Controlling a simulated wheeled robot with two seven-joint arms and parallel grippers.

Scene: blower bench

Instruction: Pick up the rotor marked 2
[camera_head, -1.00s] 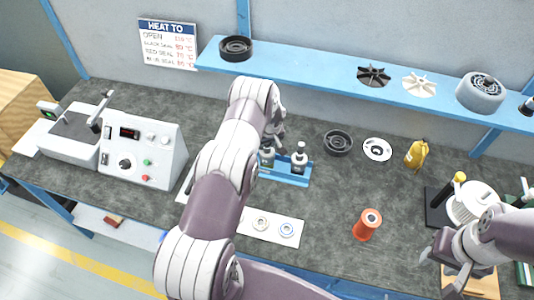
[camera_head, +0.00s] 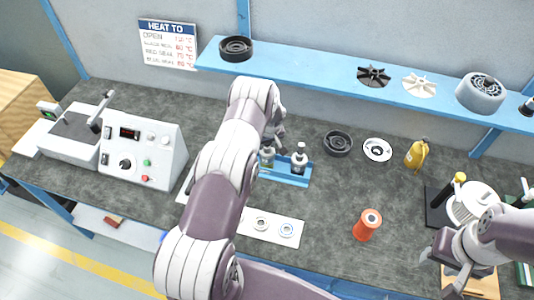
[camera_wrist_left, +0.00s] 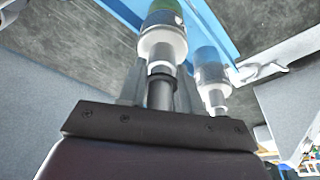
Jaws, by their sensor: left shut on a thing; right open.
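No mark 2 is legible on anything in view. Two finned rotors, one black (camera_head: 374,75) and one white (camera_head: 419,84), lie on the blue shelf in the head view. My left gripper (camera_head: 276,134) is over the blue bottle rack, away from the shelf. In the left wrist view my left gripper (camera_wrist_left: 160,92) is shut on the neck of a bottle (camera_wrist_left: 163,45) with a white top part. A second bottle (camera_wrist_left: 212,72) stands beside it; it also shows in the head view (camera_head: 299,160). My right gripper (camera_head: 438,262) is open and empty at the right front of the bench.
The blue rack (camera_head: 294,180) stands mid-bench. A black ring part (camera_head: 337,143), a white disc part (camera_head: 377,150), a yellow bottle (camera_head: 417,154) and an orange spool (camera_head: 367,225) stand to its right. A white control box (camera_head: 143,150) is left. The blue shelf (camera_head: 315,74) overhangs the back.

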